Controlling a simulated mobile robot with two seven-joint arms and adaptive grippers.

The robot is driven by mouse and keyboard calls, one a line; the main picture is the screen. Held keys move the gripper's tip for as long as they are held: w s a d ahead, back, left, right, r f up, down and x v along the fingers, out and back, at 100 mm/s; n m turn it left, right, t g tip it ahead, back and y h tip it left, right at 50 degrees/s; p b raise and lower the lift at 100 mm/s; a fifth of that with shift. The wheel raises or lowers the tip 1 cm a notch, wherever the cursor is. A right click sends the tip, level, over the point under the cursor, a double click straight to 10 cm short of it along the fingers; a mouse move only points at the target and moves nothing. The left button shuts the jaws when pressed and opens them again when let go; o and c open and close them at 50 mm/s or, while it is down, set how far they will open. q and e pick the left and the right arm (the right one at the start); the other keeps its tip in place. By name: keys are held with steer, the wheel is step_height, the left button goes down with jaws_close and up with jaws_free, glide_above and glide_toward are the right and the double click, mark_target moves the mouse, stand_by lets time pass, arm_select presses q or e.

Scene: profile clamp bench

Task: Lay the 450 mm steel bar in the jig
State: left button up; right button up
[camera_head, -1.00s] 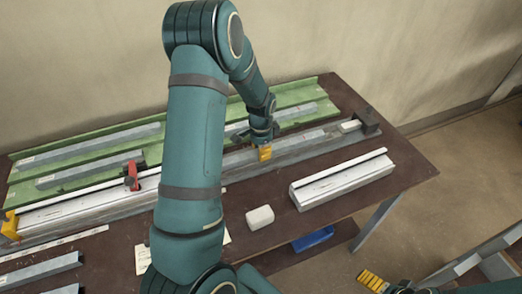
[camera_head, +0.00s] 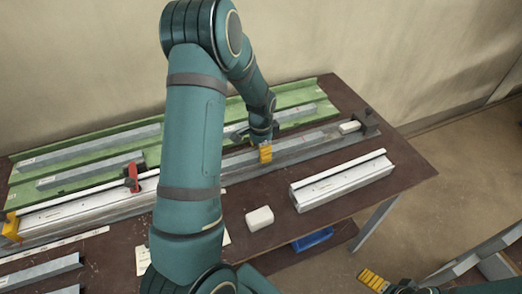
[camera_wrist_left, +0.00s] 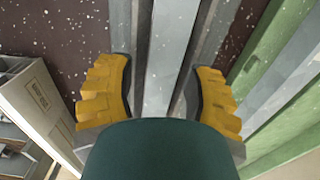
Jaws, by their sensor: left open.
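A long grey steel bar (camera_wrist_left: 166,60) lies between the two yellow fingers of my left gripper (camera_wrist_left: 158,100) in the left wrist view. The fingers are spread, with a gap on each side of the bar. It appears to lie in the grey channel of the jig (camera_head: 355,141), which runs across the bench in the head view. There my left gripper (camera_head: 265,153) is low over the jig. My arm hides part of the jig's middle. My right gripper (camera_head: 375,281) is at the bottom edge, away from the bench; its opening is unclear.
A green rack (camera_head: 300,96) with several grey bars lies behind the jig. A red clamp (camera_head: 132,178) and a dark end stop (camera_head: 368,118) stand along the jig. A white profile block (camera_head: 340,182) and a small white block (camera_head: 260,218) lie in front.

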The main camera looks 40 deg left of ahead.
arm_select(q)
step_height(320, 180, up, 12)
steer(key=p, duration=0.1)
steer(key=shift+f, duration=0.25)
steer(key=shift+w+a, duration=0.1)
